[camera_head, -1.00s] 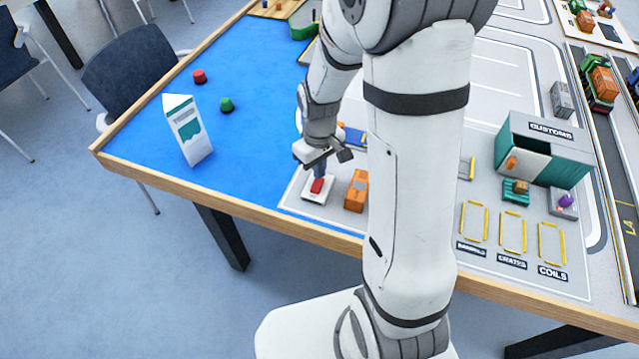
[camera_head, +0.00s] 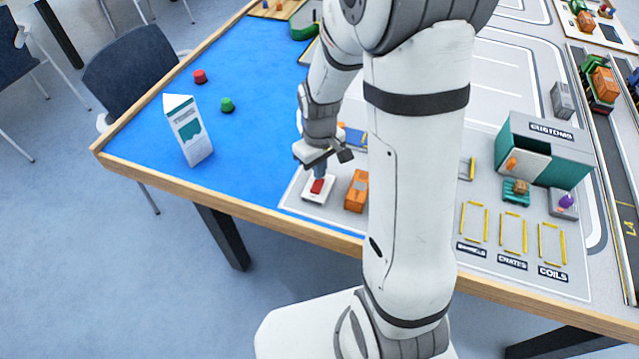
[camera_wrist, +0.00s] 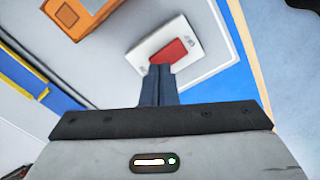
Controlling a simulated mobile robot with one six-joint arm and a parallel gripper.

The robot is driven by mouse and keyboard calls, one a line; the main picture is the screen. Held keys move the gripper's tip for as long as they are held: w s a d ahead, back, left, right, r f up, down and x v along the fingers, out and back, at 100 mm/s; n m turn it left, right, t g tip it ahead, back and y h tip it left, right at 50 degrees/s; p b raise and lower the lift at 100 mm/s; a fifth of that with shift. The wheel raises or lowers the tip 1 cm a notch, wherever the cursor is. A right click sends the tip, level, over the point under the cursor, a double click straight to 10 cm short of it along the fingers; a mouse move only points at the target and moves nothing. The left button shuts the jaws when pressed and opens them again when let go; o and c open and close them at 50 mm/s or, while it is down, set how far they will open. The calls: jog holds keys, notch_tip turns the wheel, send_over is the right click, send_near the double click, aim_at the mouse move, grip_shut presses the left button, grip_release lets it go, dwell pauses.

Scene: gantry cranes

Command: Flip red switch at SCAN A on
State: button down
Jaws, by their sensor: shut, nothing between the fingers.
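The red switch (camera_head: 317,187) is a red rocker on a white base (camera_head: 312,195), near the table's front edge in the head view. In the wrist view the red rocker (camera_wrist: 170,55) sits tilted on its white base, with small lettering beside it. My gripper (camera_head: 321,175) points down at the switch from above. In the wrist view its closed fingers (camera_wrist: 159,72) reach the near edge of the red rocker and overlap it slightly. I cannot tell whether they touch. The SCAN A label is not readable.
An orange crate (camera_head: 357,191) stands just right of the switch and also shows in the wrist view (camera_wrist: 82,12). A white carton (camera_head: 188,130) stands on the blue mat at left. The teal customs building (camera_head: 545,150) is at right. The mat between carton and switch is clear.

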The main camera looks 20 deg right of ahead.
jog(key=shift+f+b, duration=0.75)
jog(key=shift+f, duration=0.25)
dwell(0.8)
jog(key=shift+r, duration=0.15)
jog(key=shift+r+p, duration=2.65)
jog(key=shift+r, duration=0.75)
jog(key=shift+r, duration=0.1)
jog(key=s+r+m+t, duration=0.2)
jog(key=s+r+m, duration=0.2)
jog(key=s+r, duration=1)
jog(key=shift+d+r+m+t, duration=0.3)
jog(key=shift+r+m, duration=0.1)
jog(key=shift+r, duration=0.1)
